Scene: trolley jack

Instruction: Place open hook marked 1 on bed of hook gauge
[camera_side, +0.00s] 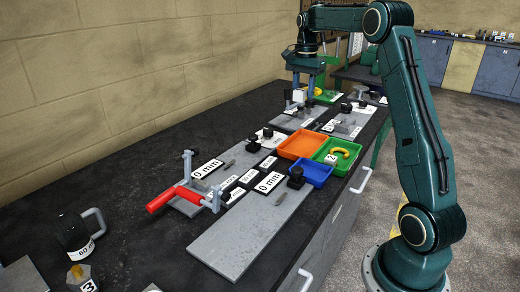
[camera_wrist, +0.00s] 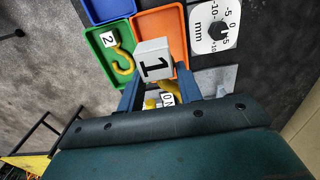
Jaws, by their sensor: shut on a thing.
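The open hook marked 1 (camera_wrist: 154,62) shows in the wrist view as a light block with a black 1, with yellow hook parts (camera_wrist: 168,88) below it. My gripper (camera_wrist: 158,82) has its two blue fingers on either side of it and is shut on it. In the side view my gripper (camera_side: 303,82) points down over the far part of the bench, with a small pale block (camera_side: 298,96) at its fingers. Grey fixture plates (camera_side: 298,121) lie below it. I cannot tell which one is the hook gauge bed, nor whether the hook touches it.
A yellow hook marked 2 (camera_side: 345,152) lies in a green tray (camera_side: 322,155), beside an orange tray (camera_side: 300,148) and a blue tray (camera_side: 313,174). A mm dial (camera_wrist: 215,28) shows in the wrist view. A red-handled fixture (camera_side: 172,197) stands nearer. The front bench (camera_side: 130,215) has free room.

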